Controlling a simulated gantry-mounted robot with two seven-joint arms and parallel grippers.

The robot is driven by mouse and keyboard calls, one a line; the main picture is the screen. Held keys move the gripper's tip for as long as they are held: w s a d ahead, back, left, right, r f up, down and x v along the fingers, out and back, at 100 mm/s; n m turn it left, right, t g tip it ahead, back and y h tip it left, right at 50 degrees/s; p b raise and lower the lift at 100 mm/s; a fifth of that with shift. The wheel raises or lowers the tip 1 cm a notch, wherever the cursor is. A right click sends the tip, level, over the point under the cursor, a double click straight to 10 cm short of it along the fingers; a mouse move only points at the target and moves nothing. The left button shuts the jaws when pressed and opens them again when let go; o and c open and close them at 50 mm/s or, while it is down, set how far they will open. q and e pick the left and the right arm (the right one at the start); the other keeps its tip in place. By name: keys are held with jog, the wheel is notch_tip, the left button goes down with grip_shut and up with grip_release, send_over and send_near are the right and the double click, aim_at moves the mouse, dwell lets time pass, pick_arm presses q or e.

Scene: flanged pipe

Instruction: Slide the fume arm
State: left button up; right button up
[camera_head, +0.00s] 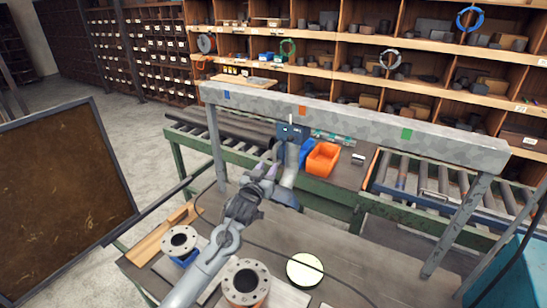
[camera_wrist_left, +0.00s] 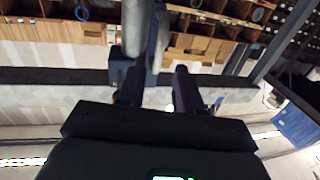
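The fume arm hangs from a carriage (camera_head: 291,131) on the grey overhead beam (camera_head: 350,122), near the beam's orange mark (camera_head: 302,110). Its grey tube (camera_head: 291,163) runs down to a flared hood (camera_head: 284,196) above the bench. My left gripper (camera_head: 268,170) points at the tube from the near left side. In the left wrist view the two dark fingers (camera_wrist_left: 159,76) stand apart, with the grey and dark-blue tube (camera_wrist_left: 140,38) in front of and partly between them. Contact cannot be told. My right gripper is in neither view.
Flanged pipe pieces (camera_head: 246,282) and a pale round disc (camera_head: 305,270) are on the bench (camera_head: 375,275). The beam also has a blue mark (camera_head: 227,95) and a green mark (camera_head: 407,134). An orange bin (camera_head: 322,160) is behind. A dark framed panel (camera_head: 60,195) stands left.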

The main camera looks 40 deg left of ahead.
aim_at(274, 158)
pick_arm(q)
jog(key=shift+x, duration=3.85)
grip_shut()
